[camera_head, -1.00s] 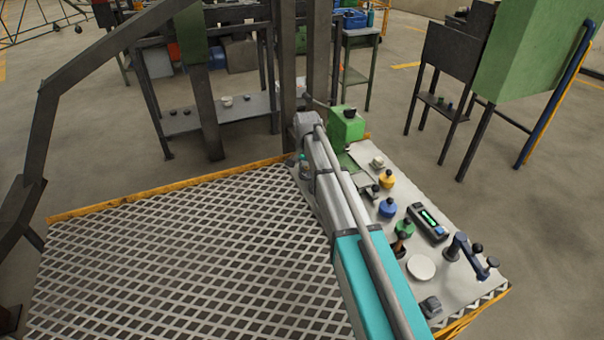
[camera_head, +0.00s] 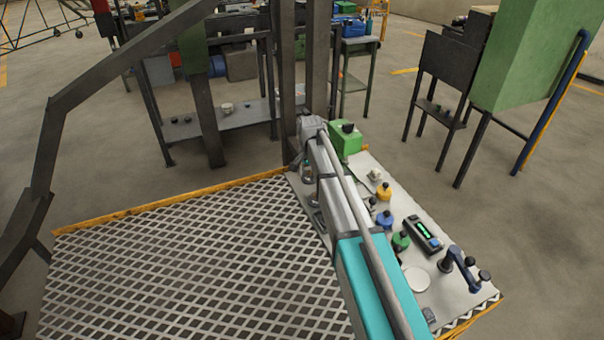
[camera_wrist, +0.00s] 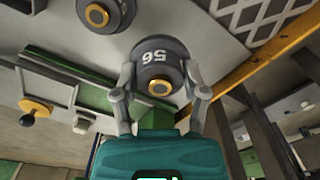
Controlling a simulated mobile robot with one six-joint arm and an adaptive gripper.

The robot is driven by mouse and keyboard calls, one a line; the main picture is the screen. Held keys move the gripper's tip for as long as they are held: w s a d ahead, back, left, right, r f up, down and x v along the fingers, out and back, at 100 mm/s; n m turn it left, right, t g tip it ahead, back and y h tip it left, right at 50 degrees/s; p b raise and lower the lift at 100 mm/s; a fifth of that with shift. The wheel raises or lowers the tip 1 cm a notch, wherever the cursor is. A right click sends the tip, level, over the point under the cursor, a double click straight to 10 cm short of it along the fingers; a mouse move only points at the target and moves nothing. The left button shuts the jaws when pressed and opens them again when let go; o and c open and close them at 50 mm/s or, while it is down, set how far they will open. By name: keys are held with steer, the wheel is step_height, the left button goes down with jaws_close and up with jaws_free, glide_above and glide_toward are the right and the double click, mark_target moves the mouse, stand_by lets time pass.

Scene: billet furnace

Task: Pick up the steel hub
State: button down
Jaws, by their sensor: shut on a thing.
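In the wrist view, my gripper (camera_wrist: 158,82) has its two fingers closed on either side of a dark grey steel hub (camera_wrist: 154,54). The hub is a short stepped cylinder with a painted number and a brass-coloured centre. A similar dark round part with a brass centre (camera_wrist: 98,14) sits at the top left, apart from my fingers. I cannot tell whether the held hub is clear of the surface. In the head view, my arm hides the fingertips and most of what is around them.
In the head view, a light work panel (camera_head: 447,293) carries a green box (camera_head: 346,139), yellow (camera_head: 383,191), blue (camera_head: 384,220) and green (camera_head: 400,241) knobbed parts, a dark display device (camera_head: 422,234) and a blue crank (camera_head: 460,268). A mesh platform (camera_head: 190,270) lies left of my arm.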

steer(key=s+d+r+p, duration=0.7)
steer(key=d+r, duration=0.1)
steer(key=d, duration=0.2)
steer(key=shift+s+r, duration=0.15)
steer(key=shift+s, duration=0.2)
stand_by(0.3)
steer(key=shift+s+p, duration=0.1)
steer(key=shift+p, duration=0.2)
steer(key=s+d+r+p, duration=0.3)
steer(key=s+d, duration=0.3)
steer(key=s, duration=0.4)
steer(key=shift+s+d+m, duration=0.25)
steer(key=shift+d+m, duration=0.05)
